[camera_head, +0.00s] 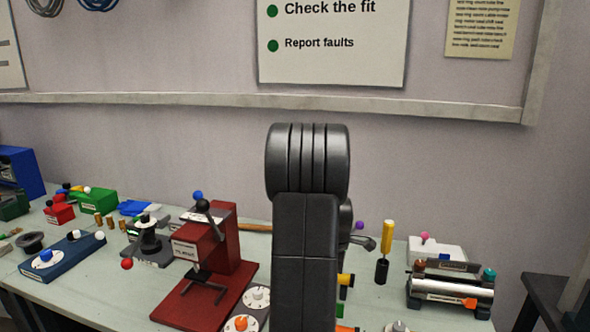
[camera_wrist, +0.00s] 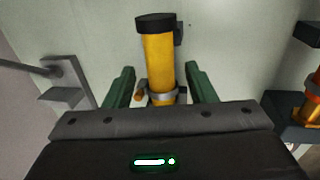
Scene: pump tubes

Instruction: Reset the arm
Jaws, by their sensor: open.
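My gripper (camera_wrist: 160,78) shows in the wrist view with two green fingers spread apart. A yellow tube (camera_wrist: 159,62) with a black cap and a grey ring low on it stands in the picture between the fingers. A gap shows on each side of it, and its lower end is hidden behind my gripper body. In the head view my black arm stands upright in the middle and hides my gripper. Yellow pieces (camera_head: 346,280) peek out at the arm's right edge; I cannot tell whether they belong to the same tube.
The bench (camera_head: 95,285) is crowded. A red press (camera_head: 222,262) stands just left of my arm. A yellow-handled tool (camera_head: 386,240) and a silver cylinder device (camera_head: 450,290) stand to the right. In the wrist view an orange piece (camera_wrist: 313,100) on a dark base is at the right edge.

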